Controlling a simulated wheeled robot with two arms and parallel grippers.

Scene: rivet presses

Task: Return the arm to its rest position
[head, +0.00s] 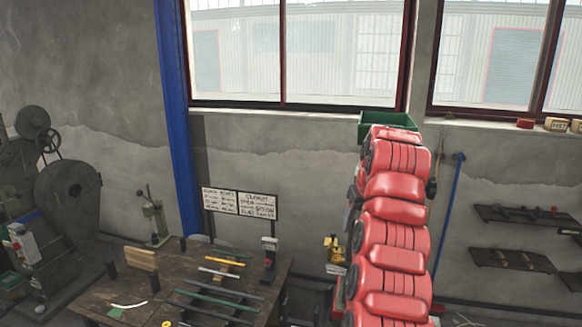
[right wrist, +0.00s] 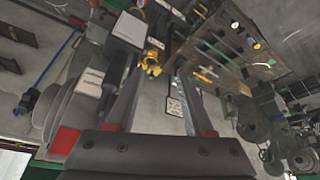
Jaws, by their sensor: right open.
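My right arm, red and segmented, stands raised in the right half of the head view. Its gripper cannot be made out there. In the right wrist view my right gripper (right wrist: 158,82) shows two grey fingers spread apart with nothing between them. The room appears turned over in that view, and the fingers point toward the wall and bench in the background. My left arm and left gripper are in neither view.
A wooden workbench (head: 141,307) with rods and tools stands at lower left, also seen in the right wrist view (right wrist: 228,62). A dark press (head: 68,200) stands at far left. A yellow device (head: 336,250) is beside my arm. A green bin (head: 371,128) sits behind its top. Wall shelves (head: 520,258) hang at right.

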